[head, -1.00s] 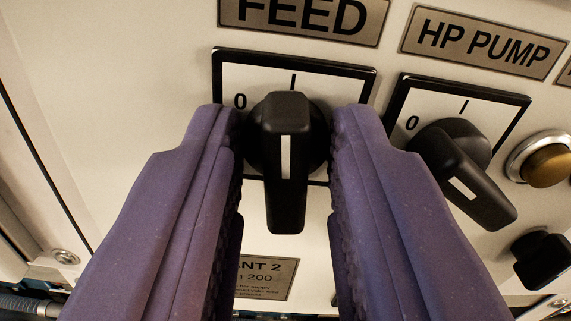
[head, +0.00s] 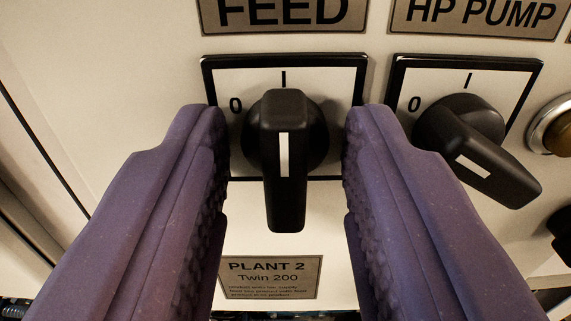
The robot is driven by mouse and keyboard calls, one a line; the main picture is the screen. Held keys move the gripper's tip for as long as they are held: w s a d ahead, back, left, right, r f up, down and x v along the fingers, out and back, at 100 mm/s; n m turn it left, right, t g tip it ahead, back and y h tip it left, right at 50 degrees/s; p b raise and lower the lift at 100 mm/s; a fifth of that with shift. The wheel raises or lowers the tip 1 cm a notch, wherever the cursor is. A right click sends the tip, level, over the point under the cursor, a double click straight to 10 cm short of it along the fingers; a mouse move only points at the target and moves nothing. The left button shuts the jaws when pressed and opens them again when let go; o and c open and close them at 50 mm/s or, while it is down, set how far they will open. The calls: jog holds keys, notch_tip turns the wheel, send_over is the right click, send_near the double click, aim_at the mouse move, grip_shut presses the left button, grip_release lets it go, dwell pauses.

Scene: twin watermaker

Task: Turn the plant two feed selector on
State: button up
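The black feed selector (head: 286,195) sits on a white plate under the FEED label (head: 283,12). Its handle and white line stand upright, in line with the tick at the plate's top and turned away from the 0 at upper left. A PLANT 2 label (head: 270,277) is below it. My gripper (head: 276,125) is open, with one purple finger on each side of the selector. A gap shows between each finger and the handle.
The HP PUMP selector (head: 475,150) stands close on the right, its handle slanted with the line toward its 0. A brass-coloured button (head: 555,125) is farther right. The panel left of the selector is bare.

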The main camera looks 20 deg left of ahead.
jog(key=v, duration=0.8)
jog(key=shift+p, duration=0.45)
jog(key=shift+w, duration=0.1)
notch_tip(320, 180, up, 20)
jog(key=w+d+m+h+b, duration=0.2)
jog(key=d+m+h+b, duration=0.15)
jog(key=h, duration=0.35)
jog(key=s+a+r+g+b, duration=0.1)
jog(key=s+a+r, duration=0.2)
jog(key=s+r, duration=0.3)
jog(key=s+a+r+y, duration=0.1)
jog(key=s+a+r, duration=0.1)
jog(key=s+r, duration=0.4)
jog(key=shift+s+a+r+g+b, duration=0.2)
jog(key=shift+a+g+b, duration=0.2)
